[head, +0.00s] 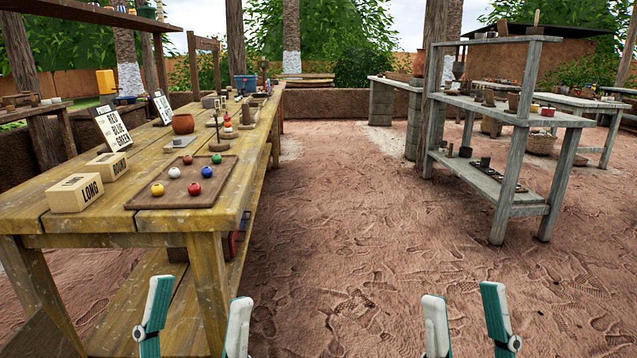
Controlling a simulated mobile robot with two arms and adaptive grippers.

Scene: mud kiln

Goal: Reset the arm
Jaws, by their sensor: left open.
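My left gripper (200,298) shows at the bottom edge, left of centre. Its two white and teal fingers stand apart with nothing between them, in front of the wooden table (170,221). My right gripper (463,298) shows at the bottom edge, right of centre. Its fingers are also apart and empty, over the bare dirt floor. Both grippers point up in the picture and touch nothing that I can see. The rest of both arms is out of view.
On the table lie a brown board (180,183) with several coloured balls, a LONG box (75,193), a ROUND box (106,166) and a clay pot (183,124). A grey shelf (510,115) stands at right. The dirt floor (340,220) between them is clear.

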